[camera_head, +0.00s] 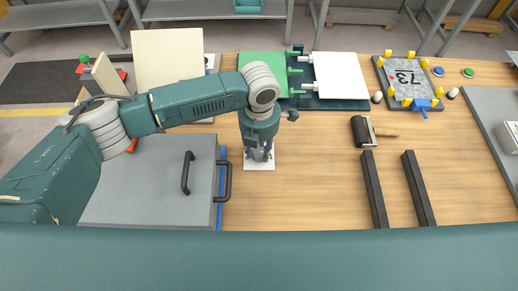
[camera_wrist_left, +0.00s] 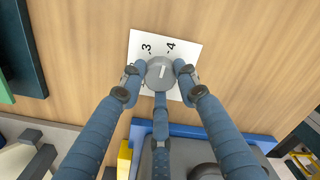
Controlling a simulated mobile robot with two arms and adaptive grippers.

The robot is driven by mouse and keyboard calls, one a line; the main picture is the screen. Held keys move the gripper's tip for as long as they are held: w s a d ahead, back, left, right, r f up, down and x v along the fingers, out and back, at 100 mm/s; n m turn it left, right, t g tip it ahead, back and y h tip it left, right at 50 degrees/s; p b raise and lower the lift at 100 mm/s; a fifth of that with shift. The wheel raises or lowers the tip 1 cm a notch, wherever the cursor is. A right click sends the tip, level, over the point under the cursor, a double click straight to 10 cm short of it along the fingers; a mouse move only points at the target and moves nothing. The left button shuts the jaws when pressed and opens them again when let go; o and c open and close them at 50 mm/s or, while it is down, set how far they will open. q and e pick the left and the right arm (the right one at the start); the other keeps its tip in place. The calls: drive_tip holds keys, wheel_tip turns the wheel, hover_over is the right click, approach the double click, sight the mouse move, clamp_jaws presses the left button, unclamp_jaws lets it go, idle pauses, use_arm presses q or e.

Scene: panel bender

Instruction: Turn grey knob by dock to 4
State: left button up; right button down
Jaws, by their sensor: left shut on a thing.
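The grey knob (camera_wrist_left: 155,80) sits on a white card (camera_wrist_left: 137,38) on the wooden bench. In the left wrist view the figures 3 and 4 show beside the knob. The pale mark on the knob's top points roughly towards the 4; I cannot tell if it lines up exactly. My left gripper (camera_wrist_left: 159,76) is shut on the knob, with blue fingers on both sides and a third below it in the picture. In the head view my left gripper (camera_head: 260,154) reaches down over the card (camera_head: 259,165) and mostly hides the knob. My right gripper is not in view.
A grey box lid with black handles (camera_head: 150,180) stands close left of the card. Behind are a green panel (camera_head: 262,66) and a white panel (camera_head: 341,76) on a dark rack. Right lie a black roller (camera_head: 360,130) and two dark bars (camera_head: 374,190). Bench between is clear.

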sight(260, 152)
use_arm(q)
drive_tip(key=shift+w+r+m, duration=0.2)
drive_tip(key=shift+m, duration=0.6)
drive_tip(key=o, duration=1.2)
drive_tip(key=shift+c, duration=0.2)
drive_tip(key=shift+s+d+f, duration=0.1)
wheel_tip(260, 152, up, 12)
